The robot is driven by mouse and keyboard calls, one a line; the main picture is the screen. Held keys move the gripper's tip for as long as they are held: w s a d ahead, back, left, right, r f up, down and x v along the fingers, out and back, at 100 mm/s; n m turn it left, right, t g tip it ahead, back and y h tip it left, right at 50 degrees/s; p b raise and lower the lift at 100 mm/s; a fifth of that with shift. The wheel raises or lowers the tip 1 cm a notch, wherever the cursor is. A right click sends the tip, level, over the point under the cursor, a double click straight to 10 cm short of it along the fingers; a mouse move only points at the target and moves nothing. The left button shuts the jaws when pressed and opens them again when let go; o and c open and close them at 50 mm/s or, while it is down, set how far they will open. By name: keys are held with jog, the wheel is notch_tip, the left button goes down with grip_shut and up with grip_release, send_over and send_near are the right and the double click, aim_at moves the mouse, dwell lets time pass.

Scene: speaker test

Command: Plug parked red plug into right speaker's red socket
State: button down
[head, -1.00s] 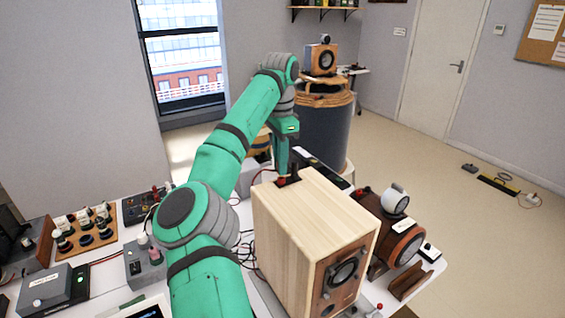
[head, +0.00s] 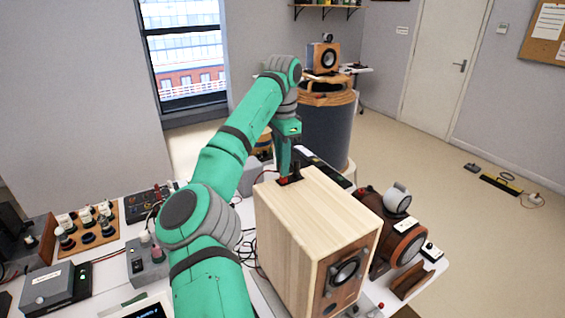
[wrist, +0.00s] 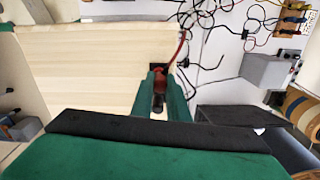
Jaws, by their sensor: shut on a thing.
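The red plug (wrist: 159,80) is between the two green fingertips of my gripper (wrist: 160,95) in the wrist view. The gripper is shut on it, and a red cable runs up from it. In the head view my gripper (head: 284,172) points down at the rear top edge of the pale wooden speaker (head: 310,215). A bit of red and a small black piece (head: 296,172) show at the fingertips. The speaker's top also fills the left of the wrist view (wrist: 85,65). Its back and any red socket are hidden. I cannot tell whether the plug touches the speaker.
Loose black and red cables (wrist: 235,32) lie behind the speaker, near a grey box (wrist: 268,70). A wooden barrel-shaped device (head: 400,240) stands close at the speaker's right. Knobbed boxes (head: 85,228) crowd the table's left. Another speaker (head: 323,58) is far back.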

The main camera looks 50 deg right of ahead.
jog(key=shift+f, duration=0.45)
jog(key=c, duration=1.6)
grip_release()
jog(key=shift+c, duration=0.2)
jog(key=shift+w+r, duration=0.1)
jog(key=shift+r, duration=0.5)
jog(key=shift+s+r, duration=0.2)
jog(key=shift+r, duration=0.7)
jog(key=shift+w+r, duration=0.1)
jog(key=shift+r, duration=2.25)
jog(key=shift+f, duration=0.1)
